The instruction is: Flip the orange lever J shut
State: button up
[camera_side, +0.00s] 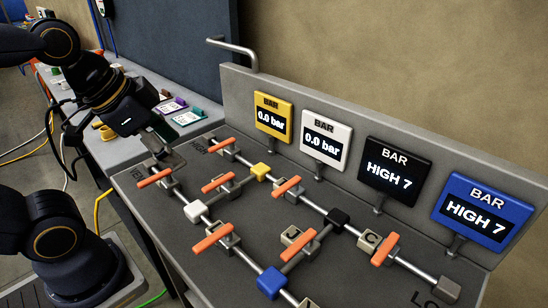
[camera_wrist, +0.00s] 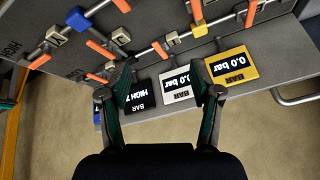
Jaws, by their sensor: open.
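Several orange levers sit on grey valve blocks along the pipes of the panel. In the side view they include one at the left edge (camera_side: 155,178), one at the back left (camera_side: 222,145), one in the middle (camera_side: 287,187) and one at the right (camera_side: 385,249). My gripper (camera_side: 160,138) is above the panel's left end, near the left-edge lever. The wrist view shows its two fingers (camera_wrist: 162,78) spread apart, with nothing between them.
Four gauges stand along the back: yellow (camera_side: 273,117) and white (camera_side: 326,139) read 0.0 bar; black (camera_side: 394,169) and blue (camera_side: 482,212) read HIGH 7. Yellow, white, black and blue cubes join the pipes. A metal rail (camera_side: 235,50) rises behind. A side bench (camera_side: 140,150) holds small coloured items.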

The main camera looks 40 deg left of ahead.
jog(key=w+d+m, duration=0.1)
jog(key=w+m, duration=0.1)
jog(key=m, duration=0.1)
jog(key=w+d+m+g+h, duration=0.1)
jog(key=d+m, duration=0.1)
jog(key=m, duration=0.1)
jog(key=w+d+f+m+g, duration=0.1)
jog(key=w+d+m, duration=0.1)
jog(key=m, duration=0.2)
jog(key=shift+w+d+f+h, duration=0.1)
jog(key=shift+w+d+h, duration=0.1)
jog(key=shift+w+h, duration=0.1)
jog(key=c, duration=0.7)
jog(key=w+d+f+m+g, duration=0.1)
jog(key=w+d+f+m+g+h, duration=0.1)
jog(key=w+f+m, duration=0.1)
jog(key=shift+w+d, duration=0.15)
jog(key=shift+d, duration=0.1)
jog(key=c, duration=0.3)
jog(key=shift+g+h, duration=0.6)
jog(key=shift+g, duration=0.1)
jog(key=f, duration=0.1)
jog(key=w+f, duration=0.1)
jog(key=d+f, duration=0.1)
jog(key=shift+w+f, duration=0.4)
grip_shut()
jog(key=shift+a+f, duration=0.25)
jog(key=shift+f, duration=0.25)
